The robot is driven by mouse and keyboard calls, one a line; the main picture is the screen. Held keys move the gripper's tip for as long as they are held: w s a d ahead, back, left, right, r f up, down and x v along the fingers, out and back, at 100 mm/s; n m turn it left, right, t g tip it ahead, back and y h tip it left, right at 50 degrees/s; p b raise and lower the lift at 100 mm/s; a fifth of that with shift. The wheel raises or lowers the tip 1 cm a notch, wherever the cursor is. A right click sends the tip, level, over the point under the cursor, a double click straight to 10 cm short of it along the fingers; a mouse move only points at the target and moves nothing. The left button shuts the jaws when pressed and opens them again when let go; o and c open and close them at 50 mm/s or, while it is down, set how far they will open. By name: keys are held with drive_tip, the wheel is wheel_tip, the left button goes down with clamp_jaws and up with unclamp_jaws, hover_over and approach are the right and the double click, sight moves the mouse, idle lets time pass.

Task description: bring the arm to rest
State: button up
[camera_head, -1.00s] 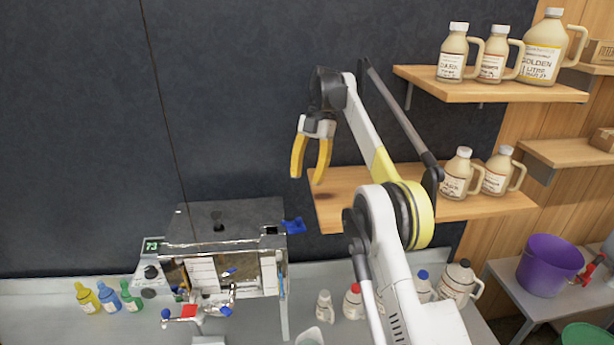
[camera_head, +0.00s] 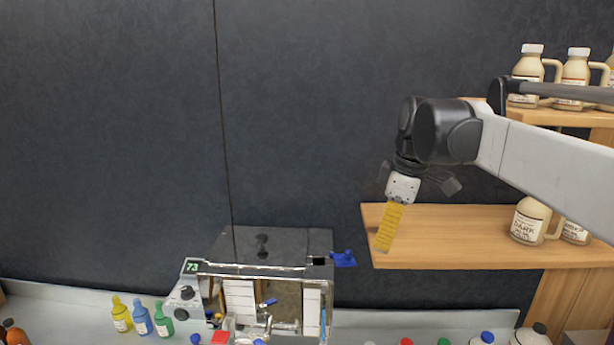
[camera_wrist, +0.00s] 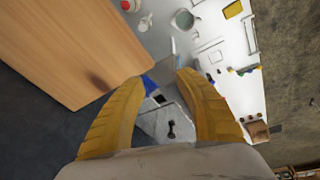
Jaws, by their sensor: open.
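My gripper (camera_head: 388,228) hangs from my arm in front of the left end of the lower wooden shelf, its yellow fingers pointing down. In the head view the fingers overlap edge-on. In the wrist view my gripper (camera_wrist: 160,85) shows two yellow fingers spread apart with nothing between them. Below and beyond them, the wrist view shows part of the evaporator (camera_wrist: 165,122) with its blue part.
The lower shelf (camera_head: 470,250) is close to my gripper. Jugs (camera_head: 530,222) stand on its right part. The evaporator (camera_head: 260,245) stands below left, with small coloured bottles (camera_head: 141,318) beside it. The dark wall (camera_head: 110,140) at left is clear.

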drive_tip(key=s+d+f+m+t+b, duration=0.1)
drive_tip(key=s+f+m+b, duration=0.3)
drive_tip(key=s+f, duration=0.7)
drive_tip(key=s+d+f+m+t+h+b, duration=0.1)
drive_tip(key=s+f+m+t+b, duration=0.3)
drive_tip(key=s+f+m, duration=0.5)
wheel_tip(320, 180, down, 3)
drive_tip(key=s, duration=0.2)
drive_tip(key=shift+s+d, duration=0.3)
drive_tip(key=shift+d, duration=0.05)
drive_tip(key=shift+d, duration=0.1)
